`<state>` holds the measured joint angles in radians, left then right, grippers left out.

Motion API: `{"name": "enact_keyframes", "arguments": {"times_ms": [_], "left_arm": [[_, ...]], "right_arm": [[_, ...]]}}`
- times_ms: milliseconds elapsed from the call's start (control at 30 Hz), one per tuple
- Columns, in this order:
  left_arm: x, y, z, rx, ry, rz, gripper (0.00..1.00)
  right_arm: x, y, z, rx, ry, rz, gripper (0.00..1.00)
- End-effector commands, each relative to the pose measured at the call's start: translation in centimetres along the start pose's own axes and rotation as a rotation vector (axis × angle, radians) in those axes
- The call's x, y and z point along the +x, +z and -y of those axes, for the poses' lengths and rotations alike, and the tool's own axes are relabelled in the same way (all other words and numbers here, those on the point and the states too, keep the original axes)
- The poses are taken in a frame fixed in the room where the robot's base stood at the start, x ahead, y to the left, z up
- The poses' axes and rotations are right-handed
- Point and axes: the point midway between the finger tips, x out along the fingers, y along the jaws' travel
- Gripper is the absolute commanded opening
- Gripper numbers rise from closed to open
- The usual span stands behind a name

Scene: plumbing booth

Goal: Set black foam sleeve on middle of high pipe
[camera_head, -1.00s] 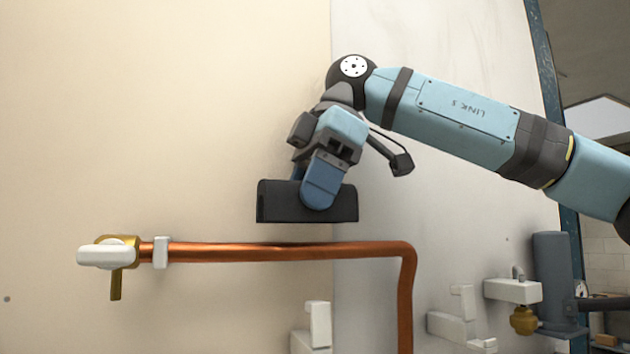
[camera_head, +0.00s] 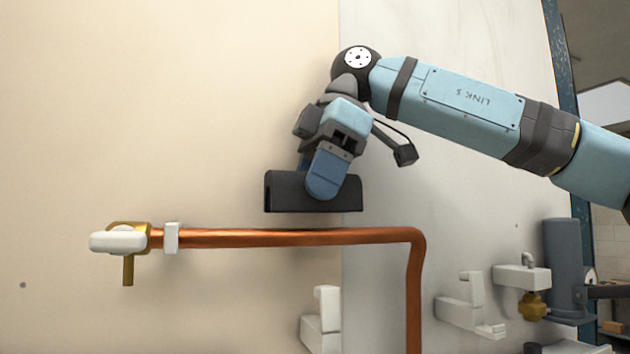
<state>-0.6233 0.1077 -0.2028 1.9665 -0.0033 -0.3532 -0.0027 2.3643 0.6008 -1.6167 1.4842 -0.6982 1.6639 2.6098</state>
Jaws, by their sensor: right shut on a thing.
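The black foam sleeve (camera_head: 285,193) is level and lies along the direction of the copper pipe. My right gripper (camera_head: 326,188) is shut on the sleeve, right of the sleeve's middle, and hides part of it. The high pipe (camera_head: 260,238) runs across the wall and bends down at its right end. The sleeve is above the pipe's middle stretch, with a visible gap between them. My left gripper is not in view.
A brass valve with a white handle (camera_head: 118,241) and a white clip (camera_head: 171,238) are at the pipe's left end. White brackets (camera_head: 323,318) stick out below the pipe. A grey cylinder (camera_head: 562,270) is at lower right.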

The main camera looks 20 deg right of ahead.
Motion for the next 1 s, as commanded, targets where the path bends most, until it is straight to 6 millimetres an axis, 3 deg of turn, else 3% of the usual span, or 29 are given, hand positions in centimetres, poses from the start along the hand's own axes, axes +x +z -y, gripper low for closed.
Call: {"name": "enact_keyframes", "arguments": {"times_ms": [1000], "left_arm": [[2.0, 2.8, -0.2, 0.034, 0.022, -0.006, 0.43]], "right_arm": [[4.8, 2.0, 0.0, 0.002, 0.0, -0.005, 0.28]]}}
